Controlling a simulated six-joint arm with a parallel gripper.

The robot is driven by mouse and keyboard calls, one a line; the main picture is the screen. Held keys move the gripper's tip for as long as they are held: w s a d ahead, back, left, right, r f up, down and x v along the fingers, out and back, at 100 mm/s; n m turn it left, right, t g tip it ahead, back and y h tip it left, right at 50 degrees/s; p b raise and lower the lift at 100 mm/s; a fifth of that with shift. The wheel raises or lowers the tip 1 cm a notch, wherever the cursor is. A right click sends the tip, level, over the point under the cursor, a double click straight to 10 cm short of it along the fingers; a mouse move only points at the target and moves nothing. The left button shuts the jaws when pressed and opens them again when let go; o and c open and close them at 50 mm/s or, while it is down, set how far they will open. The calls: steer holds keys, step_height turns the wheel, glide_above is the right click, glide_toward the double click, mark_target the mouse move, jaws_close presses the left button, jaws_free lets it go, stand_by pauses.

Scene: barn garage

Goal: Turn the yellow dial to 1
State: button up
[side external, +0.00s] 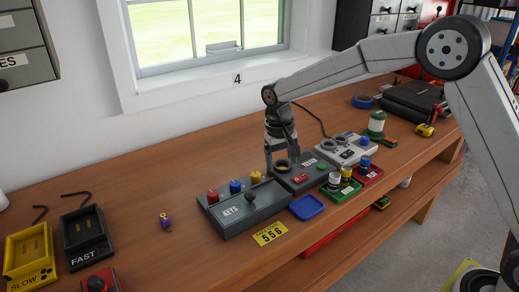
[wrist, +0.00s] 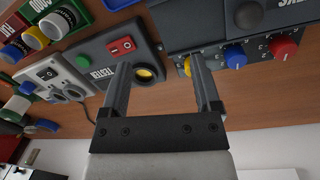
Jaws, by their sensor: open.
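The yellow dial (side external: 255,177) is at the right end of a row of dials along the back of a grey box (side external: 262,203). In the wrist view the yellow dial (wrist: 187,67) is partly hidden behind the right finger, so its setting cannot be read. My gripper (side external: 282,162) is open and empty, pointing down just right of the yellow dial, near the gap between the grey box and the tester. In the wrist view my gripper (wrist: 160,62) has its fingers wide apart, with the dial beside the right finger rather than between both.
A blue dial (wrist: 235,57) and red dial (wrist: 283,47) share the row. The tester (wrist: 120,48), with a red switch and a yellow-centred round socket (wrist: 145,73), lies close by the left finger. A blue tray (side external: 307,207) is in front. Bare bench (side external: 150,190) lies left.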

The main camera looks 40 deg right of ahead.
mark_target(256, 174)
steer(key=w+t, duration=0.1)
steer(key=w+a+f+t, duration=0.1)
steer(key=w, duration=0.1)
steer(key=w+a+t, duration=0.1)
steer(key=shift+w+f+t+h, duration=0.3)
steer(key=shift+f+t, duration=0.05)
steer(key=shift+t, duration=0.05)
steer(key=shift+w+a+t, duration=0.5)
steer(key=shift+w+t, duration=0.05)
steer(key=shift+t, duration=0.05)
steer(key=shift+f, duration=0.15)
steer(key=shift+x, duration=3.85)
jaws_close()
steer(key=shift+n, duration=0.3)
steer(key=shift+d+n+y, duration=0.1)
steer(key=shift+n+y, duration=0.9)
steer(key=shift+n, duration=1.4)
jaws_free()
